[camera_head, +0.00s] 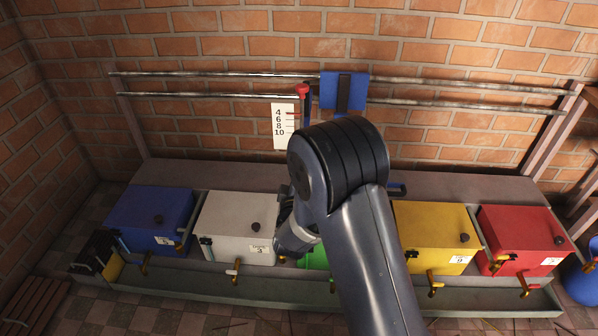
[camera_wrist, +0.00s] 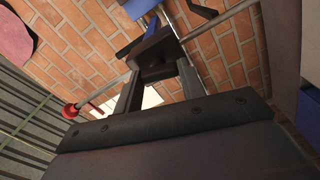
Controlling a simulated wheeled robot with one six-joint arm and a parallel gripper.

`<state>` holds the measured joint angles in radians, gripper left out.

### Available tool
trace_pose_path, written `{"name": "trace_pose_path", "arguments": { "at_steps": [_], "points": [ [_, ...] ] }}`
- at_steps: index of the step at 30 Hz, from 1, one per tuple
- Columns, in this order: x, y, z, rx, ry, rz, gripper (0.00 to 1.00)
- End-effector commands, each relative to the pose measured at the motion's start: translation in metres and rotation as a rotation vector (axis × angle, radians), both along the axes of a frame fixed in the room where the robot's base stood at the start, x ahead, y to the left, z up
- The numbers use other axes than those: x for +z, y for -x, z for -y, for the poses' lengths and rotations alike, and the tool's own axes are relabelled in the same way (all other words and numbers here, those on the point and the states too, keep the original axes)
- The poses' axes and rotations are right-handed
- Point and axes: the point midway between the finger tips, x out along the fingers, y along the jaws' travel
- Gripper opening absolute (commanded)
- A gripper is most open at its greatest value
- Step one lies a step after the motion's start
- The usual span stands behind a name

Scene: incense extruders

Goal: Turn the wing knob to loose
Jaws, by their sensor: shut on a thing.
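In the wrist view my gripper (camera_wrist: 158,78) has its two dark fingers on either side of a dark, blocky piece, the wing knob (camera_wrist: 156,50), and is shut on it. A metal rod and blue parts show close around the knob. How far the knob is turned cannot be told. In the head view my arm covers the middle of the scene, and the knob and fingertips are hidden behind it.
A blue carriage (camera_head: 344,91) sits on two metal rails along the brick wall. A red-topped post (camera_head: 302,91) and a number scale (camera_head: 285,126) are left of it. Blue, white (camera_head: 238,222), yellow (camera_head: 434,232) and red (camera_head: 520,235) boxes line the bench below.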

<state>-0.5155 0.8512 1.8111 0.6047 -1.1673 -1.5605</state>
Motion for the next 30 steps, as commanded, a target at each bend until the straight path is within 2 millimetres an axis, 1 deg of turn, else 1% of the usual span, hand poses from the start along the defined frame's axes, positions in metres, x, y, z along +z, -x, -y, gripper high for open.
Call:
{"name": "trace_pose_path", "arguments": {
  "at_steps": [6,12,20,30],
  "points": [
    [-0.0003,0.0006,-0.0009,0.003,0.150,-0.009,0.15],
    [-0.0011,0.0006,-0.0010,0.004,0.240,-0.010,0.15],
    [-0.0016,0.0006,-0.0010,0.003,0.289,-0.011,0.15],
    [-0.0020,0.0006,-0.0010,0.004,0.294,-0.012,0.15]
  ]
}}
